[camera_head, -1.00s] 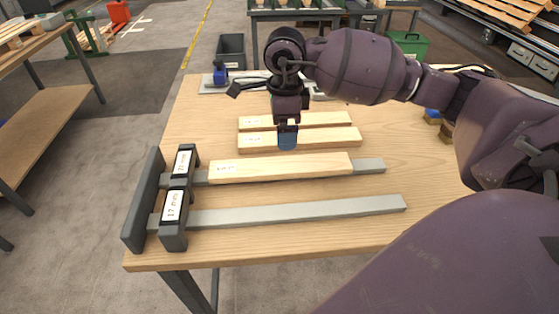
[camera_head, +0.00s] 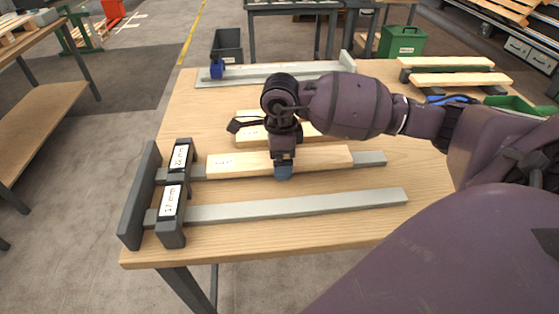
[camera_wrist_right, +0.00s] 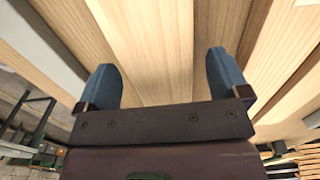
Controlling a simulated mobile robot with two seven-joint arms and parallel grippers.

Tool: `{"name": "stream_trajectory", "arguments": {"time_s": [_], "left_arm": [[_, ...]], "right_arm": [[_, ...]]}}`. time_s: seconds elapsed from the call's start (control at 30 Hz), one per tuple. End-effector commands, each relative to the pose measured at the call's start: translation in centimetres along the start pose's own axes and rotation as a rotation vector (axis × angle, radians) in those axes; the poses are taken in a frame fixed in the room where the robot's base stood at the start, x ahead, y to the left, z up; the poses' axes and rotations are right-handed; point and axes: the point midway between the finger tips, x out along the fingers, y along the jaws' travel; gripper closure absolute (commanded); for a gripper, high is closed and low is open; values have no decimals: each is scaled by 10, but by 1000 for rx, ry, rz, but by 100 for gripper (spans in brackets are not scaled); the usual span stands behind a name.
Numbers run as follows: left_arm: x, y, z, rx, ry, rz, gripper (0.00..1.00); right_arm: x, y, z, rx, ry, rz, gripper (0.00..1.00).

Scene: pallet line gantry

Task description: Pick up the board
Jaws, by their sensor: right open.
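A pale wooden board (camera_head: 325,158) lies on the far grey rail of the stop fixture, its left end near the stop block labelled 22 mm. My right gripper (camera_head: 283,172) is over the middle of this board, pointing down. In the right wrist view the blue fingers (camera_wrist_right: 162,85) are apart, with a pale board (camera_wrist_right: 145,40) running between them; I cannot tell whether they touch it. More boards (camera_head: 250,135) lie just behind, partly hidden by my right arm. My left gripper is not in view.
Two labelled dark stop blocks (camera_head: 171,215) stand at the left. The near grey rail (camera_head: 300,206) is bare. A long grey clamp (camera_head: 280,72), a grey bin (camera_head: 227,45), a green crate (camera_head: 402,41) and boards on dark supports (camera_head: 460,80) are farther back.

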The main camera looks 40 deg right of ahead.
Motion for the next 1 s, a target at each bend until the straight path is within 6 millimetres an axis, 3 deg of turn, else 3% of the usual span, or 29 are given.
{"name": "stream_trajectory", "arguments": {"time_s": [0.2, 0.6, 0.87, 1.0], "left_arm": [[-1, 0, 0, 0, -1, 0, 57], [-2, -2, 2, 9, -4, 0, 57], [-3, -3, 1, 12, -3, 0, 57], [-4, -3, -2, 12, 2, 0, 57]], "right_arm": [[-1, 0, 0, 0, -1, -1, 9], [-1, 0, 0, 0, -2, -1, 70], [-4, 0, 0, 0, -2, -2, 70], [-20, -1, 1, -1, -5, -5, 70]]}}
